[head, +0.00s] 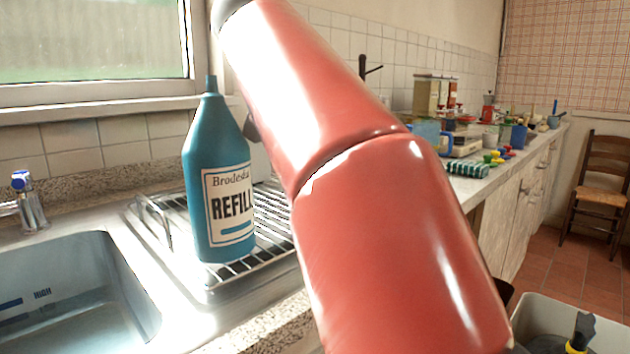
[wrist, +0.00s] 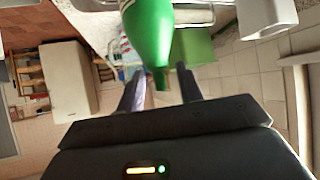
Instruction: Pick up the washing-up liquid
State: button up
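A tall teal bottle (head: 220,180) with a cream label reading "REFILL" stands upright on the wire dish rack in the head view. The wrist view shows a bright green bottle (wrist: 148,35) with a narrow tip, cut off by the top edge. I cannot tell whether it is the same bottle. My gripper (wrist: 160,92) is open, its two fingers apart. The green tip shows in the gap between them; no finger visibly touches it. My gripper is not visible in the head view, where my red arm covers the middle.
The dish rack (head: 162,237) stands beside the steel sink (head: 75,300) and tap (head: 30,203). A crowded counter (head: 508,168) runs to the back right. A chair (head: 600,190) stands at the far right. A pale bin (head: 600,335) is at the lower right.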

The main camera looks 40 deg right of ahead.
jog(key=shift+c, duration=0.4)
grip_shut()
